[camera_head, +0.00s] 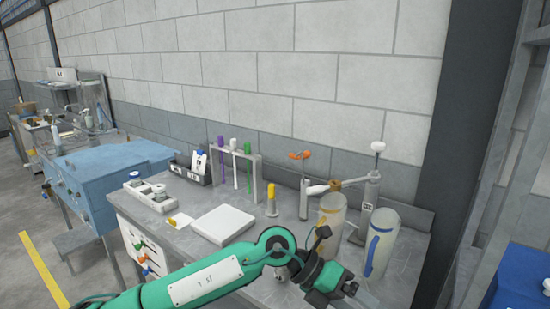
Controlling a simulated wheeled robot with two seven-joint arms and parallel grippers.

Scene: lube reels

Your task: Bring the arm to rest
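My green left arm (205,282) comes in from the bottom left and reaches over the front of the grey workbench (180,208). Its dark and grey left gripper (362,296) points to the lower right, near the bench's front. The fingertips are small and close to the bottom edge, so I cannot tell whether they are open or shut. I see nothing clearly held in them. My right gripper is out of view.
Two translucent cylinders, one with an orange mark (331,218) and one with a blue mark (380,243), stand just behind the gripper. Pump-like tools (369,195), a tube rack (257,180) and a white pad (222,224) are on the bench. A blue box (522,280) is at right.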

